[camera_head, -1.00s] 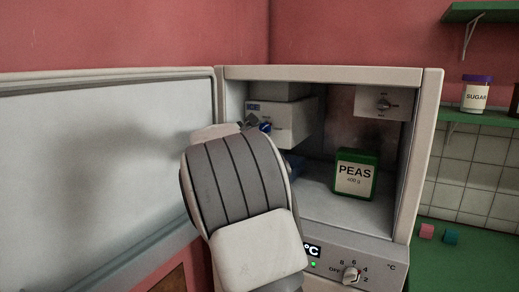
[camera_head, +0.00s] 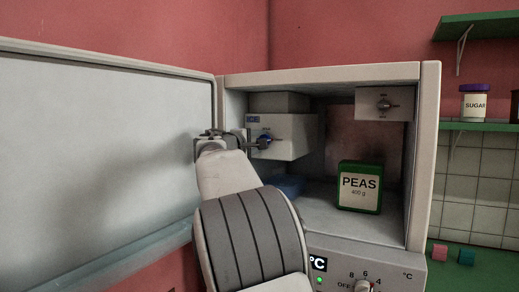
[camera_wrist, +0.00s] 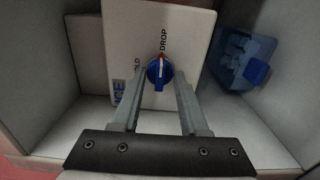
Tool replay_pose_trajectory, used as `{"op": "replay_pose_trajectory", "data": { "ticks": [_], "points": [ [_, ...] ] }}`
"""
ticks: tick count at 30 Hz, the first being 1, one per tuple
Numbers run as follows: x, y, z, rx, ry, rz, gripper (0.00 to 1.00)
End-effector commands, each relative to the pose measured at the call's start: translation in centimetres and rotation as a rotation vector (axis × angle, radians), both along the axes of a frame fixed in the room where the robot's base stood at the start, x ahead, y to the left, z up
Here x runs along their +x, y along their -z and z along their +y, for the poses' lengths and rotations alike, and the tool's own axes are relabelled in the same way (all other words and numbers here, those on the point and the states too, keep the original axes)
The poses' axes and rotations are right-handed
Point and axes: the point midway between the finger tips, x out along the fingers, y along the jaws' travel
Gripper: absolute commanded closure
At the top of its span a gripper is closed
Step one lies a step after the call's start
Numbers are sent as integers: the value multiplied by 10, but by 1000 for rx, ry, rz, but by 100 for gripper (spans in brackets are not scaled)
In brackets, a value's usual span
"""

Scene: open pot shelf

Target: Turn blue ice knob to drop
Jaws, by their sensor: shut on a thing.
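The blue ice knob (camera_head: 265,140) is on the front of a white box (camera_head: 300,135) inside the open freezer compartment. In the wrist view the knob (camera_wrist: 159,74) sits between the fingertips of my gripper (camera_wrist: 160,78), one finger on each side. My gripper is shut on the knob. The labels "ICE", "HOLD" and "DROP" show on the box face. A pale and red mark at the knob's upper end lies toward "DROP". In the head view my gripper (camera_head: 252,142) reaches the knob from the left; the fingertips are small there.
A blue tray-like thing (camera_wrist: 242,62) lies below the box; it also shows in the head view (camera_head: 288,185). A green PEAS box (camera_head: 359,187) stands to the right. The open door (camera_head: 100,150) fills the left.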

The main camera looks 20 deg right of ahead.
Motion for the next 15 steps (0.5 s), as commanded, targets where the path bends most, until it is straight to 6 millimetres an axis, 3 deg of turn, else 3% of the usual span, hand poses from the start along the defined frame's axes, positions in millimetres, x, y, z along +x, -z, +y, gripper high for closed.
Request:
{"op": "replay_pose_trajectory", "data": {
  "ticks": [15],
  "points": [
    [0, 0, -1, 23, 2, -29, 100]
  ]
}}
